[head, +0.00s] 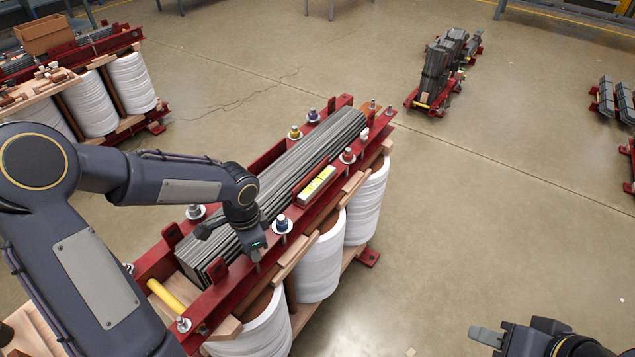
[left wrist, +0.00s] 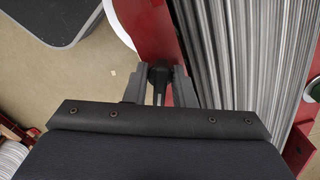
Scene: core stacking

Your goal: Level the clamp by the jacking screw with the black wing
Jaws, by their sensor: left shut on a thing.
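The red clamp beam (head: 219,298) runs along the near side of a grey laminated core (head: 290,180), above the white coils. A pale level with yellow windows (head: 316,186) lies on the beam; its reading is too small to tell. My left gripper (head: 257,262) points down at the beam, nearer its front end than the level. In the left wrist view its two fingers are shut on the black wing (left wrist: 158,74) of the jacking screw, beside the red beam (left wrist: 150,35). The screw below the wing is hidden. My right gripper (head: 487,337) is at the lower right, away from the core.
Several bolts with washers stand along the beams, including a blue-topped one (head: 282,224) close to my left gripper. A yellow rod (head: 167,296) lies at the core's front end. Another coil assembly (head: 130,80) stands at the upper left.

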